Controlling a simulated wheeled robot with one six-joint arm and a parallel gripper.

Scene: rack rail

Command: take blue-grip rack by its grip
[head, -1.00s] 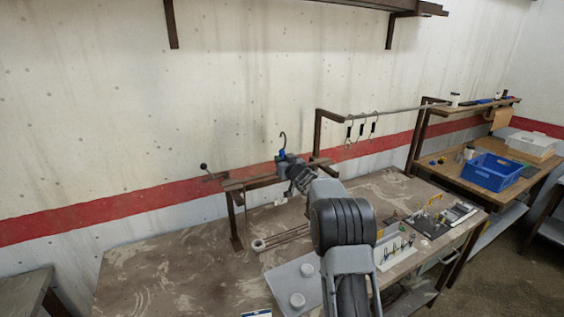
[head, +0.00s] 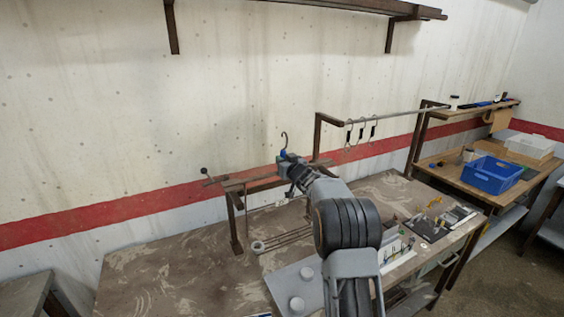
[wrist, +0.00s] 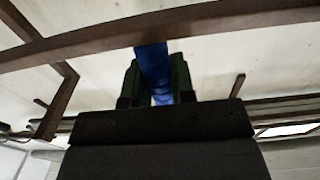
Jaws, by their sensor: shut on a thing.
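The blue-grip rack shows as a dark hook (head: 284,139) with a blue grip (wrist: 152,62) below it. My gripper (head: 285,157) is shut on the blue grip, and the hook stands up above the jaws. In the wrist view, the two dark fingers of my gripper (wrist: 155,80) lie on either side of the blue grip. The grip's upper end passes out of sight at a brown bar in that view. The rack's lower parts, if any, cannot be made out.
A rail (head: 400,112) on brown brackets runs along the wall to the right, with several dark-gripped hooks (head: 361,132) hanging from it. A low brown frame (head: 234,222) stands by my gripper. A blue crate (head: 492,175) sits on the right bench.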

